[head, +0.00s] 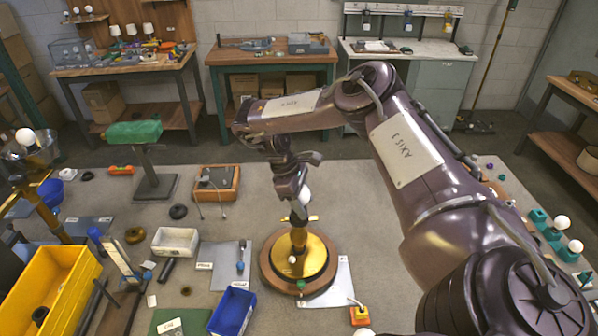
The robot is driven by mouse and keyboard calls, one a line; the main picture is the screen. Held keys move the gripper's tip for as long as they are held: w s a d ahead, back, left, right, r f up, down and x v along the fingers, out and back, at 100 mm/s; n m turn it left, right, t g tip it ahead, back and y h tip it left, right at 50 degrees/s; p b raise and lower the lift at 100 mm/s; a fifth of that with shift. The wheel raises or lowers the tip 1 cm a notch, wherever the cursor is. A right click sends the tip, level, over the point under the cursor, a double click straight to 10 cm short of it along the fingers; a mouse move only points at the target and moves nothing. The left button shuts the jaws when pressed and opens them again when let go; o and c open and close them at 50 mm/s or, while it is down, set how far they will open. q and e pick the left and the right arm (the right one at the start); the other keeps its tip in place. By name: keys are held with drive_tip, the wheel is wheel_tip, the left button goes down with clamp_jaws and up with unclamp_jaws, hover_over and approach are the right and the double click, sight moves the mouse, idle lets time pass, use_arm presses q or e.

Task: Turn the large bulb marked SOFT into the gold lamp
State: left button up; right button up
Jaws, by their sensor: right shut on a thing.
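The gold lamp (313,252) stands upright in the middle of the grey mat, a shiny gold base on a round wooden disc with a short stem at its centre. My right gripper (299,208) points down straight above that stem. It is shut on a white bulb (304,196), which shows partly beside the fingers. The bulb is over or at the top of the stem; I cannot tell whether it touches the socket. No SOFT marking is readable. My left gripper is not in view.
A blue bin (232,312), a white tray (176,242) and a yellow crate (62,285) lie left of the lamp. A yellow-orange box (360,316) sits in front right. More white bulbs (562,222) stand in teal holders at the right. Workbenches line the back.

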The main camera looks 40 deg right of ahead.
drive_tip(key=m+y, duration=0.1)
drive_tip(key=m, duration=0.2)
drive_tip(key=shift+a+f+m, duration=0.1)
drive_tip(key=shift+a+m, duration=0.05)
drive_tip(key=shift+m, duration=0.15)
drive_tip(key=m, duration=0.1)
drive_tip(key=m+y, duration=0.1)
drive_tip(key=m, duration=0.1)
drive_tip(key=shift+s+a+g+y, duration=0.15)
drive_tip(key=shift+a+g+y, duration=0.05)
drive_tip(key=shift+g+y, duration=0.1)
drive_tip(key=shift+m, duration=0.6)
drive_tip(key=o, duration=0.9)
